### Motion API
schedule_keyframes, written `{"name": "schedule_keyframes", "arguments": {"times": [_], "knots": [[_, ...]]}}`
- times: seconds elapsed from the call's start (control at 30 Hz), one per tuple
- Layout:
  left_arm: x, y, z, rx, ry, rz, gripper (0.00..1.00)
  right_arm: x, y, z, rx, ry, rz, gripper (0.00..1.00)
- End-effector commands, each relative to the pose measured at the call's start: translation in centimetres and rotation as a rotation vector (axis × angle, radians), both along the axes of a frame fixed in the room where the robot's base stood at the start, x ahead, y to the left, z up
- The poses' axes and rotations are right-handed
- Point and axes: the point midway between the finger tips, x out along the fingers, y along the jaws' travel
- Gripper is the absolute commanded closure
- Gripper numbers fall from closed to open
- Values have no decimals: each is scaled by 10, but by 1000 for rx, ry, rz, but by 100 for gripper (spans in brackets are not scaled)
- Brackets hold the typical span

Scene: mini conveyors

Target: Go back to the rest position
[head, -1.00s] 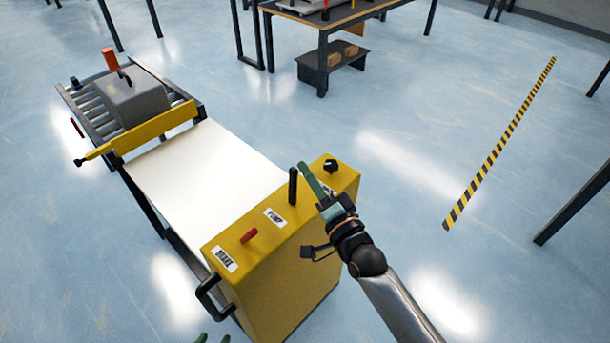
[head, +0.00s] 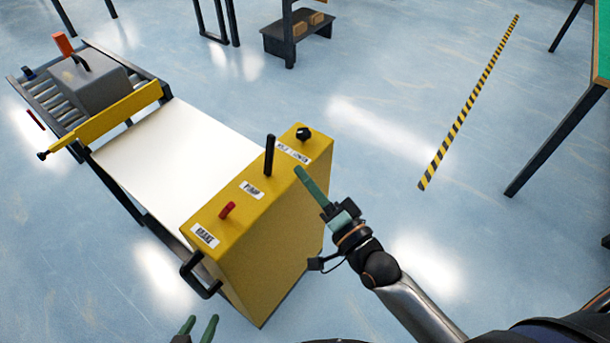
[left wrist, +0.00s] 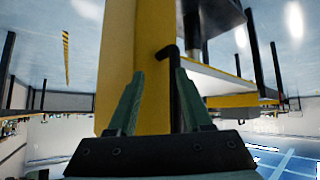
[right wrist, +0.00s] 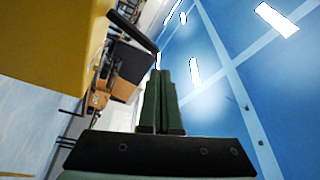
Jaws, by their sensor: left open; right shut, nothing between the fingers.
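My right gripper (head: 312,185) is shut and empty, its green fingers held just right of the yellow control box (head: 270,225) in the head view. In the right wrist view its fingers (right wrist: 160,100) lie together with nothing between them. My left gripper (head: 200,328) shows at the bottom edge of the head view, in front of the box. In the left wrist view its two fingers (left wrist: 160,100) are apart and empty. A black bent handle (left wrist: 170,75) appears behind and between them; I cannot tell the distance.
The box carries a red lever (head: 227,209), a black lever (head: 269,155) and a black knob (head: 303,134). Behind it are a white conveyor bed (head: 180,160) and rollers with a grey case (head: 92,88). A striped floor line (head: 470,100) crosses open floor at right.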

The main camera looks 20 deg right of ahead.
Motion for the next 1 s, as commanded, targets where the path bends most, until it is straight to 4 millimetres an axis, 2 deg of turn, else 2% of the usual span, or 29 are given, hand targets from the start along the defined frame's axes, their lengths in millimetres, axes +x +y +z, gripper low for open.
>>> {"name": "schedule_keyframes", "arguments": {"times": [0.53, 0.63, 0.77, 0.87, 1.0], "knots": [[0, 0, 0, 0, -1, -1, 50, 0, 0, 0, 0, 0, 0, 100], [0, 1, 4, 2, 1, 0, 50, -3, -1, -6, -51, 20, -6, 100], [-1, 2, 22, 4, 1, 2, 50, -24, -5, -38, -305, 115, -15, 100], [-1, 5, 39, 7, -1, 7, 50, -56, -15, -77, -601, 220, 14, 100], [-2, 11, 56, 15, -1, 16, 50, -108, -34, -125, -967, 351, 116, 100]]}}
